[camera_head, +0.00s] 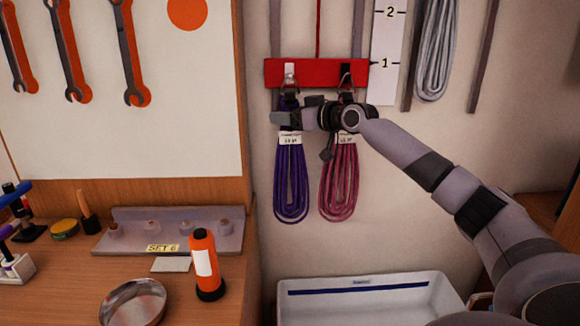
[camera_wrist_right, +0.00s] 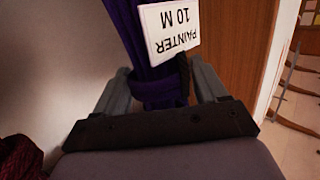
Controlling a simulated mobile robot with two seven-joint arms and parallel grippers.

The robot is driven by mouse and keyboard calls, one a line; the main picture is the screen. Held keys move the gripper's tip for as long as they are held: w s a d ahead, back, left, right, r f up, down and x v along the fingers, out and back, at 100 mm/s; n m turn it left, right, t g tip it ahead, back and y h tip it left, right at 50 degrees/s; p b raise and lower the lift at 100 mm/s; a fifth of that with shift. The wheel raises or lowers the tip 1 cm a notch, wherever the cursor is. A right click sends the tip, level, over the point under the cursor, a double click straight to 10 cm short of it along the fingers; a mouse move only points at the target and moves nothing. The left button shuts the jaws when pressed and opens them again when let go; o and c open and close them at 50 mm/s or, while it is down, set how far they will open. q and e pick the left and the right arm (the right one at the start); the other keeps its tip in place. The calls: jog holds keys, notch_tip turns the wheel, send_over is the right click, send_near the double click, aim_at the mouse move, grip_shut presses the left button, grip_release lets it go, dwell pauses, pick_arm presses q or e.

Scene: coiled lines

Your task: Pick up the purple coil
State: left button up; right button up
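The purple coil (camera_head: 290,180) hangs from a hook on the red rack (camera_head: 318,73), with a white tag near its top. My right gripper (camera_head: 287,118) is at the coil's upper part, just above the tag. In the right wrist view, the purple bundle (camera_wrist_right: 155,88) lies between the two fingers of my right gripper (camera_wrist_right: 160,78), which stand apart on either side of it. The tag (camera_wrist_right: 170,28) reads "PAINTER 10 M". Firm contact on both sides does not show. My left gripper is not in view.
A pink coil (camera_head: 339,185) hangs close to the right, below my right wrist. A white bin (camera_head: 375,300) stands below. The wooden bench (camera_head: 60,290) at left bears an orange bottle (camera_head: 203,265) and a metal bowl (camera_head: 133,303). A grey coil (camera_head: 436,50) hangs farther right.

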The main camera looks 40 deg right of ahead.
jog(key=c, duration=1)
jog(key=shift+r, duration=0.15)
grip_shut()
jog(key=shift+r, duration=0.15)
